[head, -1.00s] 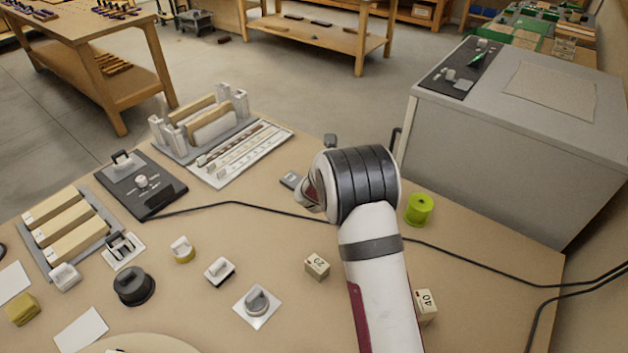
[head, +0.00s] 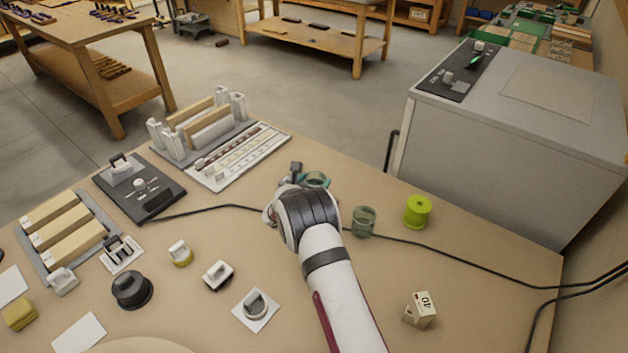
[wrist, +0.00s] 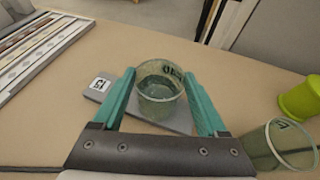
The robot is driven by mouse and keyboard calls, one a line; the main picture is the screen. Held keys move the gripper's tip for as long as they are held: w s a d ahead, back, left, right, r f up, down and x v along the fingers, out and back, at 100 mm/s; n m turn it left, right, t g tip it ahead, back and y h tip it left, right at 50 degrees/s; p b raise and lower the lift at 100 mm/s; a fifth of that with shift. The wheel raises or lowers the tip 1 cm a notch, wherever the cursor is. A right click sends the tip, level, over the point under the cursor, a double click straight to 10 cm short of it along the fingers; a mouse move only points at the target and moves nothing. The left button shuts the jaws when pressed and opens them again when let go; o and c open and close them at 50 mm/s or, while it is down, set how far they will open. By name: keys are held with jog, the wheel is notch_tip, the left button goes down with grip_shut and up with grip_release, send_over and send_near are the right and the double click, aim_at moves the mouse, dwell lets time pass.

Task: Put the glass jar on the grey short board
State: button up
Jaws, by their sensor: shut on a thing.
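My gripper (wrist: 160,76) is shut on a clear greenish glass jar (wrist: 159,92), with one teal finger on each side of it. The jar is upright, with dark lettering on its far side. The grey short board (wrist: 170,128), with a white label on its left end, lies directly below the jar in the wrist view. I cannot tell whether the jar's base touches it. In the head view the held jar (head: 316,180) shows beyond my wrist, and the arm hides the board. A second glass jar (head: 363,221) stands to the right, also in the wrist view (wrist: 284,146).
A lime green spool (head: 418,210) stands right of the second jar. A black cable (head: 440,251) crosses the bench. A numbered block (head: 420,309) is near the front right. A slotted white panel (head: 240,160) and a black control box (head: 140,187) lie to the left.

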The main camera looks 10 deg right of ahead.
jog(key=o, duration=1.5)
jog(key=shift+r, duration=0.1)
jog(key=v, duration=1.2)
jog(key=s+d+r+m+g+h, duration=0.2)
jog(key=s+d+r+m+g, duration=0.25)
jog(key=s+d+m, duration=0.3)
jog(key=s+d+r+m+g+h, duration=0.2)
jog(key=s+d+r+m+g, duration=0.1)
jog(key=s+d+r+m, duration=0.4)
jog(key=s+m+g+y, duration=0.35)
jog(key=s+m, duration=0.55)
jog(key=s, duration=0.3)
jog(key=s+a+m+y, duration=0.3)
jog(key=s+a+m, duration=0.1)
jog(key=s, duration=0.1)
jog(key=s+a+m+y, duration=0.2)
jog(key=s+a+m, duration=0.2)
jog(key=s, duration=0.1)
jog(key=s+a+m+g+y, duration=0.1)
jog(key=s+a+m+y, duration=0.2)
jog(key=s, duration=0.3)
jog(key=shift+a+f+m+y, duration=0.1)
jog(key=shift+a+m+y, duration=0.25)
jog(key=shift+a+m, duration=0.35)
